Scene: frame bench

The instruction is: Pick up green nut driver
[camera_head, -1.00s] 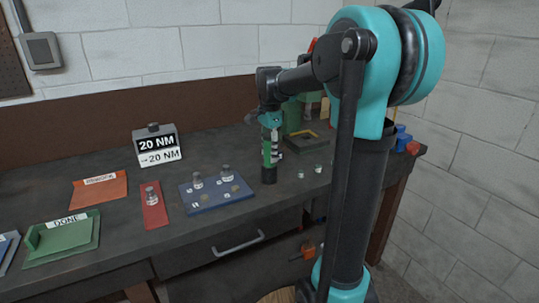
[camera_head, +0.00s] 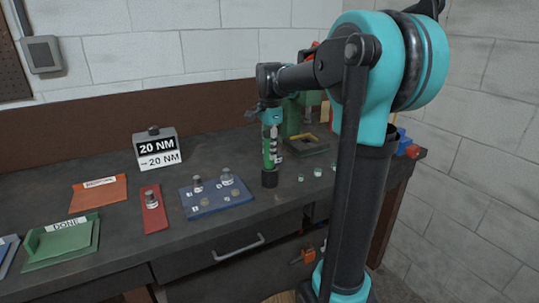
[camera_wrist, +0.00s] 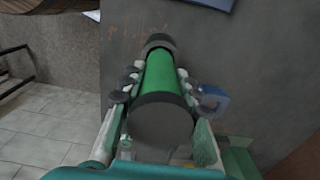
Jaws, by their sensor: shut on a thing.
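The green nut driver (camera_head: 268,152) stands upright at the right part of the bench, with a green body and black ends. My gripper (camera_head: 271,128) comes from above and is shut around its upper part. In the wrist view the nut driver's green body (camera_wrist: 160,74) runs away from the camera, its near black cap large in front. The fingers of my gripper (camera_wrist: 157,88) press on both its sides. I cannot tell whether its lower end touches the bench.
A blue tray (camera_head: 222,205) with small fittings lies to the left, beside a red strip (camera_head: 155,216). Small pale pieces (camera_head: 317,172) lie close on the right. A dark green fixture (camera_head: 309,147) stands behind. A torque sign block (camera_head: 157,150) is at the back left.

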